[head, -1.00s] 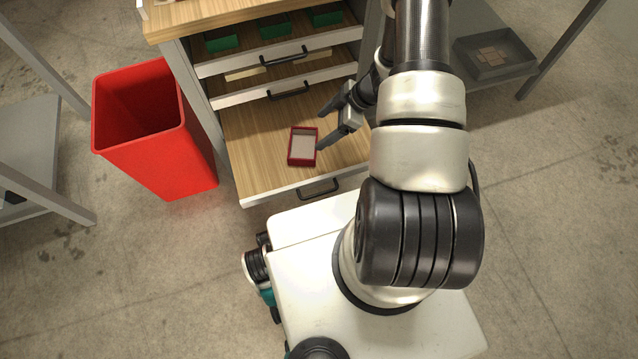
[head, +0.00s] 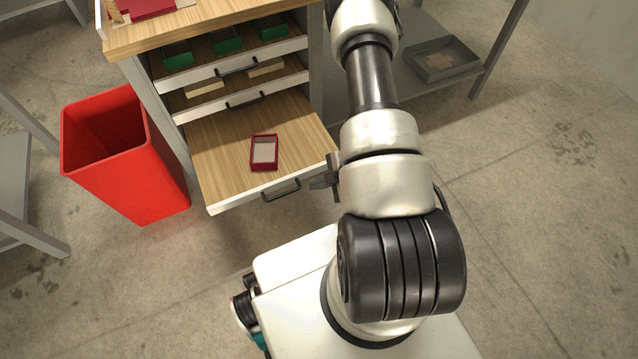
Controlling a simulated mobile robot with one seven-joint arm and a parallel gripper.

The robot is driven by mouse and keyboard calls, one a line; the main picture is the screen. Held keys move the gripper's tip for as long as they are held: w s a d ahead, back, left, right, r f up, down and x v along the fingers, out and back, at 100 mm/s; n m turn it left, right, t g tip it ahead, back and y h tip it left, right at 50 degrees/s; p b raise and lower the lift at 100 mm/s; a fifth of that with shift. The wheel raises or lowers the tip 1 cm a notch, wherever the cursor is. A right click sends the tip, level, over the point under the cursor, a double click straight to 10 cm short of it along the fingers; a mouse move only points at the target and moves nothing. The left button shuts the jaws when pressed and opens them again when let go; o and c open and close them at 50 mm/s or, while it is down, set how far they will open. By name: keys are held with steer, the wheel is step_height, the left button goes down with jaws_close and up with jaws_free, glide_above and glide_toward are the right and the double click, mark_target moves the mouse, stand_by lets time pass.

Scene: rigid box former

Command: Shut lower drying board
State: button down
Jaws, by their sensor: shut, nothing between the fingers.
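The lower drying board (head: 222,170) is a wooden drawer with a pale front and a dark bar handle (head: 281,190). It is pulled well out of the cabinet. A red open box (head: 264,152) with a pale inside sits on it, apart from my gripper. My gripper (head: 322,184) is shut and empty, by the board's front right corner and right of the handle. My arm hides part of it, and I cannot tell whether it touches the board.
Above are a board with cream pieces (head: 205,89) and a top one with green trays (head: 226,43), both extended less. A red bin (head: 125,160) stands left of the cabinet. A grey tray (head: 440,60) lies on a shelf at right. The floor in front is clear.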

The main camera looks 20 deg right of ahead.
mark_target(292, 180)
steer(key=w+f, duration=0.1)
steer(key=w, duration=0.1)
steer(key=w+a+f+b, duration=0.1)
steer(key=w+f, duration=0.1)
steer(key=w+a+f+b, duration=0.1)
steer(key=w+f, duration=0.1)
steer(key=w, duration=0.1)
steer(key=shift+a+f, duration=0.1)
steer(key=shift+a, duration=0.1)
steer(key=shift+w, duration=0.1)
